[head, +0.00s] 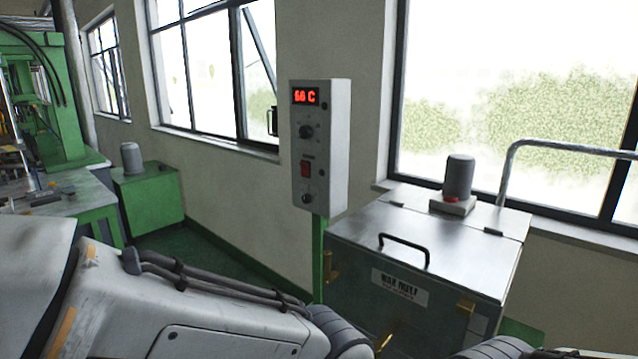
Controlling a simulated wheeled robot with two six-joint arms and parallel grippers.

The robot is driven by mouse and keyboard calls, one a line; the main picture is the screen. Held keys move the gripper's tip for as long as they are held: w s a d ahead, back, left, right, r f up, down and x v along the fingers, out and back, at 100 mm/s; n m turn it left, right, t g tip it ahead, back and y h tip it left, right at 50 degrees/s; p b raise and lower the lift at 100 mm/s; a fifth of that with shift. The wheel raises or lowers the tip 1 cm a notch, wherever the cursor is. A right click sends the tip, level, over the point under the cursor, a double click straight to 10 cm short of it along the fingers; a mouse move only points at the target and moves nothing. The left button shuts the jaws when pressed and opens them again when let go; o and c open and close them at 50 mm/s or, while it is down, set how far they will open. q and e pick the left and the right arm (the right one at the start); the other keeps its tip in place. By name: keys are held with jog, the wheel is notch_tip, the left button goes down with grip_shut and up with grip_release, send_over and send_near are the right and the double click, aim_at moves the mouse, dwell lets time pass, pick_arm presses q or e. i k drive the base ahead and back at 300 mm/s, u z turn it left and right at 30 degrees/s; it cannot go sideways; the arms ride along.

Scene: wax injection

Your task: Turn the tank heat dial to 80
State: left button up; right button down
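The grey control box (319,148) stands on a green post in front of the wall, left of the tank. Its red display (306,96) reads about 56 C; the first digit is unclear. A dark round dial (306,132) sits under the display. Lower on the box are a red switch (306,170) and a second small knob (307,198). The metal wax melt tank (405,280) stands to the right of the box. My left arm crosses the bottom of the view, but its gripper is not visible. My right gripper is not visible either.
The tank lid carries a black handle (404,247) and a grey motor (458,178). Brass fittings (384,343) stick out from the tank's front. A green machine (40,90) and a bench stand at the left. The space directly before the box's face looks free.

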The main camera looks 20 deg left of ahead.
aim_at(305, 133)
jog(key=u, duration=0.05)
jog(key=k, duration=0.5)
jog(key=u, duration=1.1)
jog(key=i, duration=0.65)
jog(key=z, duration=0.25)
